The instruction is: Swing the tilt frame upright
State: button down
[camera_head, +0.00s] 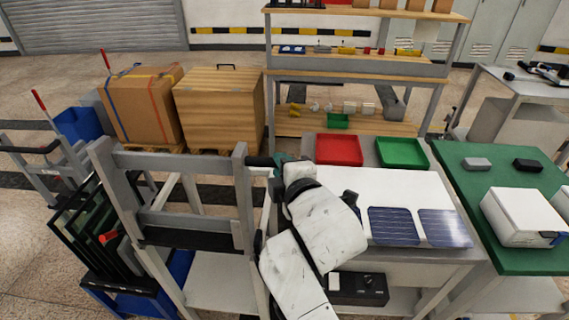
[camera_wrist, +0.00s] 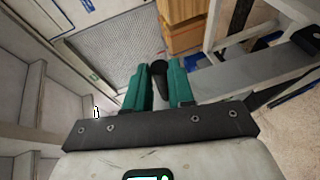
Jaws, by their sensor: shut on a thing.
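The tilt frame (camera_head: 190,219) is a grey metal frame at the left middle of the head view. It has thick side posts and crossbars, and I cannot tell its exact angle. A black handle (camera_head: 262,161) sticks out from its top right corner; it also shows in the wrist view (camera_wrist: 160,74). My gripper (camera_head: 280,160), with teal fingers, is at this corner. In the wrist view the fingers (camera_wrist: 160,70) are shut on the handle, one on each side. My white arm hides part of the frame's right side and the bench behind it.
A white bench (camera_head: 385,187) with dark blue solar panels (camera_head: 420,226) stands right of the frame. Red (camera_head: 338,150) and green (camera_head: 402,153) trays sit behind it. Black-edged panels (camera_head: 90,225) stand at left. A carton (camera_head: 142,105) and wooden crate (camera_head: 220,108) stand behind.

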jog(key=shift+s+f+t+b, duration=0.1)
jog(key=shift+s+t+b, duration=0.4)
jog(key=shift+s, duration=0.85)
jog(key=shift+a, duration=0.1)
jog(key=shift+s+f, duration=0.1)
jog(key=c, duration=1)
grip_release()
jog(key=shift+s, duration=0.1)
jog(key=v, duration=1)
jog(key=shift+s+d+b, duration=0.25)
jog(key=shift+d+b, duration=0.05)
jog(key=shift+b, duration=0.1)
